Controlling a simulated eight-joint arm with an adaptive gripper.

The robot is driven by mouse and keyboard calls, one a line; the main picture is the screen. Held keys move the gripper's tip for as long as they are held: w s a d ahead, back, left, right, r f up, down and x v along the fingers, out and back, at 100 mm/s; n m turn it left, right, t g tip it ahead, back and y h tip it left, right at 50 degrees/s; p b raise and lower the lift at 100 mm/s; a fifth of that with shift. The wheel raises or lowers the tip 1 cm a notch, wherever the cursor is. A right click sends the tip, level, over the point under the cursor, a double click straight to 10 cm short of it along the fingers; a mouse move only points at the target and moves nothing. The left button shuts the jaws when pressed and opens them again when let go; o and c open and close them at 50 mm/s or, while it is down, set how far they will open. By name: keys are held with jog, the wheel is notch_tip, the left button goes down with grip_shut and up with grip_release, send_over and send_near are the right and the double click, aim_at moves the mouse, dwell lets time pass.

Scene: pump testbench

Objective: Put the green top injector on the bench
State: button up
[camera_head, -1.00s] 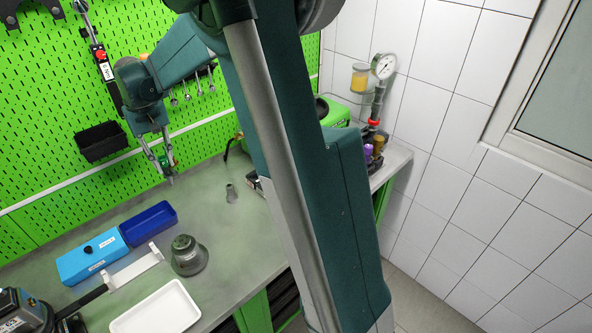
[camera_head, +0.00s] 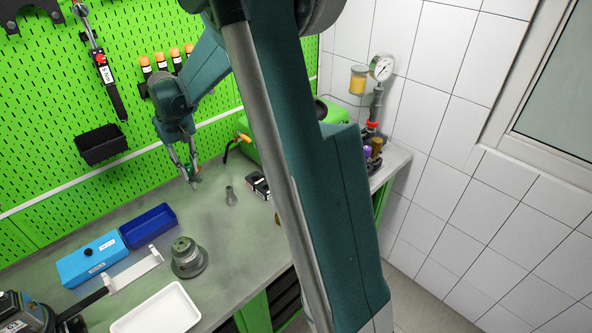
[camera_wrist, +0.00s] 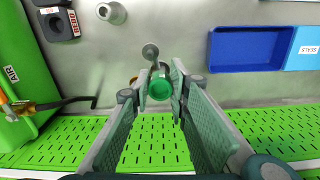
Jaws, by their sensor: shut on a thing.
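My gripper (camera_head: 194,172) is over the back of the grey bench (camera_head: 228,255), in front of the green pegboard. In the wrist view my gripper (camera_wrist: 161,84) is shut on the green top injector (camera_wrist: 159,89). Its round green top faces the wrist camera, and its grey metal body extends away between the fingertips towards the bench. In the head view the injector is too small and too covered by the fingers to make out clearly. I cannot tell whether its tip touches the bench.
A small grey fitting (camera_head: 231,196) and a black block (camera_head: 257,185) stand right of the gripper. A blue tray (camera_head: 149,226), light-blue box (camera_head: 92,258), grey pump part (camera_head: 188,259) and white tray (camera_head: 157,310) are nearer. Bare bench lies between.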

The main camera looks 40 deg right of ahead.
jog(key=s+d+f+n+p, duration=0.1)
jog(key=s+n+p, duration=0.5)
jog(key=s+n, duration=0.8)
jog(key=s+f, duration=0.1)
jog(key=s, duration=1.2)
jog(key=shift+s+d+n, duration=0.15)
jog(key=shift+s+n, duration=0.15)
jog(key=shift+f, duration=1.5)
jog(key=shift+f, duration=0.15)
jog(key=o, duration=1)
jog(key=shift+o, duration=0.2)
jog(key=shift+r, duration=0.25)
